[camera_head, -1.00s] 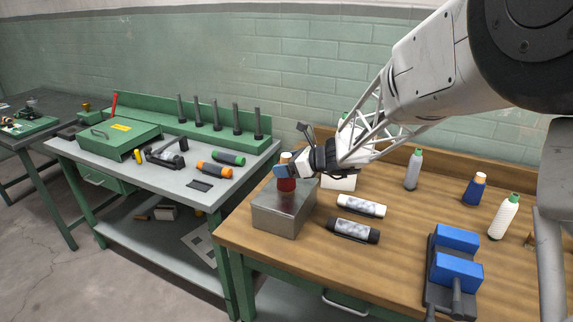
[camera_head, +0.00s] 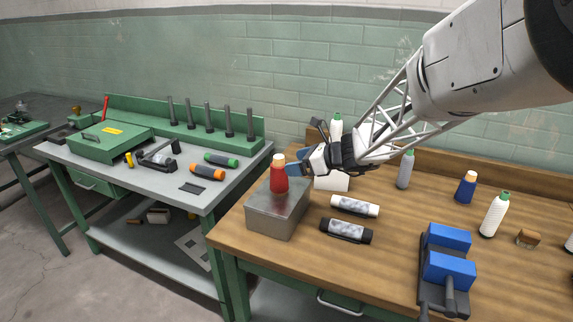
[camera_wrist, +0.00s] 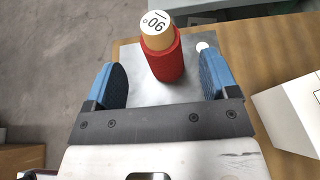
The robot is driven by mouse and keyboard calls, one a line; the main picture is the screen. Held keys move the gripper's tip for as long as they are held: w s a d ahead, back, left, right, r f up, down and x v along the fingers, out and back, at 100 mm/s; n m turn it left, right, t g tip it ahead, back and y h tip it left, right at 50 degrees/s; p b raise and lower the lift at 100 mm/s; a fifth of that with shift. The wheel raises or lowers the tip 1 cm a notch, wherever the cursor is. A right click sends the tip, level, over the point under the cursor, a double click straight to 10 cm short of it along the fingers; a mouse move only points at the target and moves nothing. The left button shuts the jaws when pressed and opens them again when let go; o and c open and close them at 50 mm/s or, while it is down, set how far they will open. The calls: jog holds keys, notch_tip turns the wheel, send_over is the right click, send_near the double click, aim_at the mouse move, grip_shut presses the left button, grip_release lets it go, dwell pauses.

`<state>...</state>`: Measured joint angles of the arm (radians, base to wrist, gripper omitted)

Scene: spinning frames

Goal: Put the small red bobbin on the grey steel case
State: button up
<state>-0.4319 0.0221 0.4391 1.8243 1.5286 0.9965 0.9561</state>
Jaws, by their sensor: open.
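The small red bobbin (camera_head: 279,177) stands upright on top of the grey steel case (camera_head: 272,222), which sits at the left end of the wooden bench. In the wrist view the red bobbin (camera_wrist: 163,58) shows its tan top with a printed white label, and the case's top (camera_wrist: 190,90) lies under it. My gripper (camera_head: 300,168) is just to the right of the bobbin in the head view. In the wrist view my gripper's blue fingers (camera_wrist: 163,84) are wide apart, with the bobbin beyond and between them, touching neither as far as I can see.
On the wooden bench, a white-labelled cylinder (camera_head: 355,206) and a black-ended one (camera_head: 346,231) lie right of the case. A white box (camera_head: 331,182) stands behind. Several bobbins and a blue-topped fixture (camera_head: 447,268) are farther right. A green-backed bench (camera_head: 190,190) stands left across a gap.

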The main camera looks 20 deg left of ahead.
jog(key=shift+v, duration=2.75)
jog(key=s+d+n+t+h, duration=0.1)
jog(key=s+d+n+h, duration=0.3)
jog(key=s+d, duration=0.7)
jog(key=s+d+r+n+h, duration=0.1)
jog(key=s+d+n+h, duration=0.4)
jog(key=s+d+n, duration=0.3)
jog(key=s+d+n+t+h, duration=0.1)
jog(key=s+d+n+h, duration=0.3)
jog(key=s+d, duration=1.1)
jog(key=d+n, duration=0.1)
jog(key=d, duration=0.6)
jog(key=shift+s+r+n+t+h, duration=0.25)
jog(key=shift+n+t+h, duration=0.05)
jog(key=shift+n, duration=0.1)
